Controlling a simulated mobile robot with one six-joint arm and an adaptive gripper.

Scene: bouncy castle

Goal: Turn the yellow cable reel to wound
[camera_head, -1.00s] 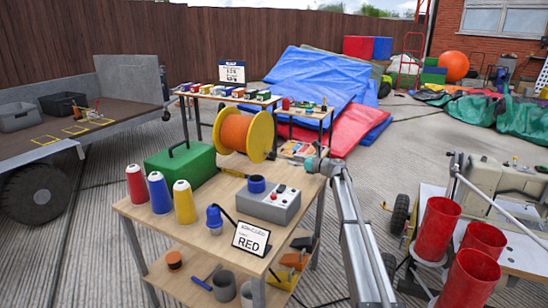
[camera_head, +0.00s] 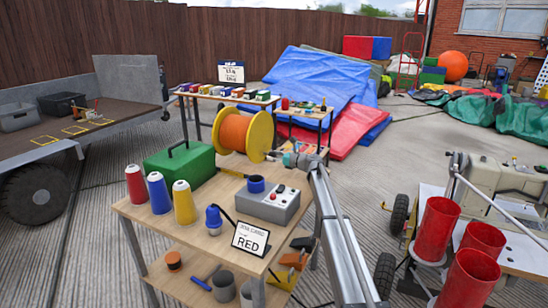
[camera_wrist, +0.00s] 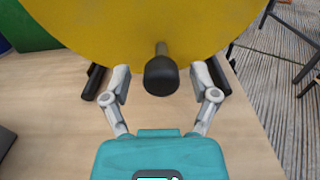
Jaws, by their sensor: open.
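The yellow cable reel (camera_head: 262,135) stands upright at the back of the wooden table, with orange cable (camera_head: 235,133) wound on its drum. Its yellow flange (camera_wrist: 150,25) fills the top of the wrist view. A black crank knob (camera_wrist: 161,76) sticks out from the flange towards me. My gripper (camera_wrist: 161,85) is open, with one finger on each side of the knob and gaps on both sides. In the head view my gripper (camera_head: 280,153) is at the lower right of the reel.
On the table (camera_head: 205,232), a green box (camera_head: 180,167) stands left of the reel. Red, blue and yellow cones (camera_head: 160,193), a grey control box (camera_head: 267,204) and a sign reading RED (camera_head: 250,239) stand nearer. Red tubes (camera_head: 440,225) stand to the right.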

